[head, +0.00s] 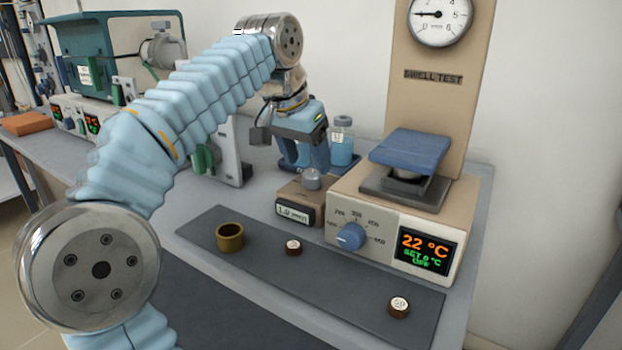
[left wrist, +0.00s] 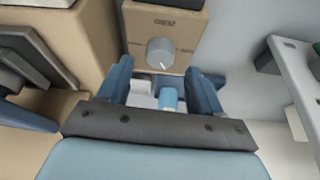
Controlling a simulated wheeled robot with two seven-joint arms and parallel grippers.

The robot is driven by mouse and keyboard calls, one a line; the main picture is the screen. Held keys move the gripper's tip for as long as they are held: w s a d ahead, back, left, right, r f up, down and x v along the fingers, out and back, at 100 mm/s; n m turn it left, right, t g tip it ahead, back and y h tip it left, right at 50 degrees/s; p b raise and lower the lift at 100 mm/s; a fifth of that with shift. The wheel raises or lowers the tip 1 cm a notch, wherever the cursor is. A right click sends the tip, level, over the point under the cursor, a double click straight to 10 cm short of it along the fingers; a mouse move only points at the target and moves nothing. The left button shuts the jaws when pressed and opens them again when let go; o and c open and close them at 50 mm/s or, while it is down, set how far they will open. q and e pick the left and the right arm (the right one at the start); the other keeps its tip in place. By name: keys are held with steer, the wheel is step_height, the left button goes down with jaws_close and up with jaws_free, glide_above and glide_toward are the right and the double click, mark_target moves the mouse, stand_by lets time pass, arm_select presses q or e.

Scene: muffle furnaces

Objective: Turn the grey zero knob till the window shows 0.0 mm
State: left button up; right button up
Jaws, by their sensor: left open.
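The grey zero knob (head: 312,180) sits on top of a small tan box (head: 290,192) beside the furnace. The window (head: 295,211) on the box's front seems to read 1.9 mm, though the digits are small. My left gripper (head: 305,160) is just above and behind the knob, pointing down, with its fingers apart. In the left wrist view the grey knob (left wrist: 160,54) with a white mark lies ahead of the gap between the open blue fingers (left wrist: 166,85). The knob looks untouched. My right gripper is in neither view.
The tan furnace (head: 385,225) has a blue dial (head: 351,237) and a display at 22 °C. A blue-liquid bottle (head: 342,142) stands behind the gripper. A brass cup (head: 230,237) and two small weights (head: 293,247) stand on the dark mat (head: 340,285).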

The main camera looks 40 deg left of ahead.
mark_target(312, 174)
arm_select(q)
steer(key=shift+b+x, duration=0.35)
steer(key=shift+x, duration=1.45)
steer(key=c, duration=1.1)
steer(key=shift+o, duration=0.2)
